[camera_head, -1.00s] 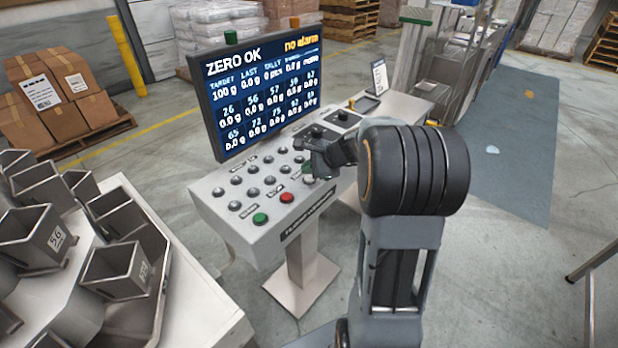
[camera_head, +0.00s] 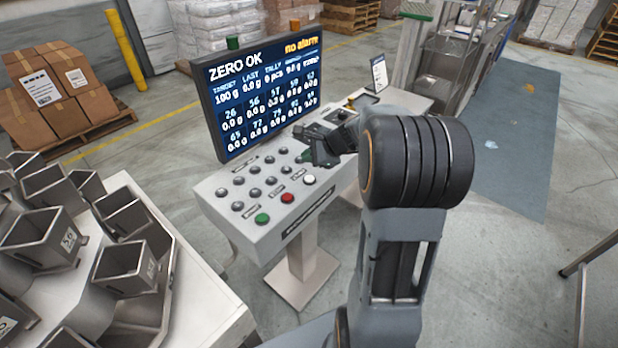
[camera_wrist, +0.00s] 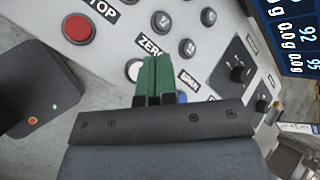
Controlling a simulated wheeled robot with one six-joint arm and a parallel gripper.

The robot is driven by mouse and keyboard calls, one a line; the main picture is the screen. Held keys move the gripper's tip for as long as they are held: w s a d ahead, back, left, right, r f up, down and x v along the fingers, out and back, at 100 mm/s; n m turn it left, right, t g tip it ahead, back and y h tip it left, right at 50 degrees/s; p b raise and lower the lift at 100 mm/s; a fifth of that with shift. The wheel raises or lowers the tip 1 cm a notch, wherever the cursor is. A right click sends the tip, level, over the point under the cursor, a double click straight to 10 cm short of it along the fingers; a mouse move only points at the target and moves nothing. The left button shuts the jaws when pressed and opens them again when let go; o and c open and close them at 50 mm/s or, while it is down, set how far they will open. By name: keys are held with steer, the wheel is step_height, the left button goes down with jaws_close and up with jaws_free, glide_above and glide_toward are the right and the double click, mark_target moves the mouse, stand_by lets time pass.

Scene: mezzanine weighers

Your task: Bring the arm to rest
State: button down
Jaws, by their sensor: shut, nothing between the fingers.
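My gripper (camera_head: 308,160) is above the right part of the sloped button console (camera_head: 240,228) in the head view, partly hidden by my arm. In the wrist view my gripper (camera_wrist: 160,70) shows as green fingertips pressed together with nothing between them. They cover part of the panel near the ZERO label (camera_wrist: 150,44) and a white button (camera_wrist: 133,70). Whether they touch the panel I cannot tell. A red button (camera_wrist: 78,28) under the STOP label is to their left. In the head view the white button (camera_head: 309,180) is uncovered.
The screen (camera_head: 265,95) behind the console reads "ZERO OK" and "no alarm". Metal weigher buckets (camera_head: 125,268) stand at the lower left. Boxes on a pallet (camera_head: 60,90) are at the far left. A metal stand (camera_head: 600,250) is at the right edge. Floor between is clear.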

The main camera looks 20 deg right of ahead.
stand_by(0.5)
steer(key=shift+s+f+n, duration=0.1)
steer(key=shift+n, duration=0.3)
steer(key=s+a+r+n+g+h, duration=0.1)
steer(key=s+a+r+n+h, duration=0.1)
steer(key=s+a+n, duration=0.3)
steer(key=s+a+r+n+g+h, duration=0.2)
steer(key=s+a+n, duration=0.3)
steer(key=s+n, duration=0.9)
steer(key=shift+s+a+h, duration=0.25)
steer(key=shift+s+h, duration=0.45)
steer(key=shift+s, duration=0.5)
